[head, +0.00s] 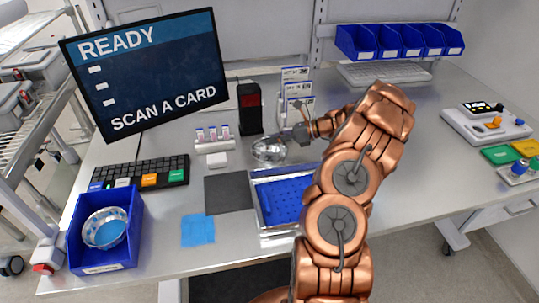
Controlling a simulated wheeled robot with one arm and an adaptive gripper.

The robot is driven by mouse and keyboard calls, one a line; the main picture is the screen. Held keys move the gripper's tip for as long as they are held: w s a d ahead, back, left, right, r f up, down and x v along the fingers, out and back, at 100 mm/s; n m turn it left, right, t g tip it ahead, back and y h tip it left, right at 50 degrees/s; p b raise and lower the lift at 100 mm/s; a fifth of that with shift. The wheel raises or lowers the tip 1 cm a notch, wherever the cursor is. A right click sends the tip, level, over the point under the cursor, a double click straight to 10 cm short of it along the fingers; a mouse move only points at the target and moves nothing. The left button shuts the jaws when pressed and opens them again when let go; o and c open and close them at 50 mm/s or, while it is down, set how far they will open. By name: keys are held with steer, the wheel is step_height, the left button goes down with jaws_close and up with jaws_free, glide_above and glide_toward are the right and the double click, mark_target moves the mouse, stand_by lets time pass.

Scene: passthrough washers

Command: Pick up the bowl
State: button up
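A silvery round bowl (105,228) with a light blue inside sits in a blue bin (88,262) at the front left of the table. A second shiny, clear or metallic rounded dish (268,150) lies on the table near the middle. My gripper (290,133) is at the right of this dish, just above or beside its rim. The fingers are small and dark here, and I cannot tell whether they touch the dish or how far apart they are. My copper arm covers part of the table at the right of the dish.
A blue perforated tray (262,176) lies in front of the dish, partly behind my arm. A black box (250,108) and a rack of vials (213,138) stand behind. A monitor (150,75) and keyboard (140,172) are at left.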

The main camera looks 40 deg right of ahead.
jaws_close()
stand_by(0.3)
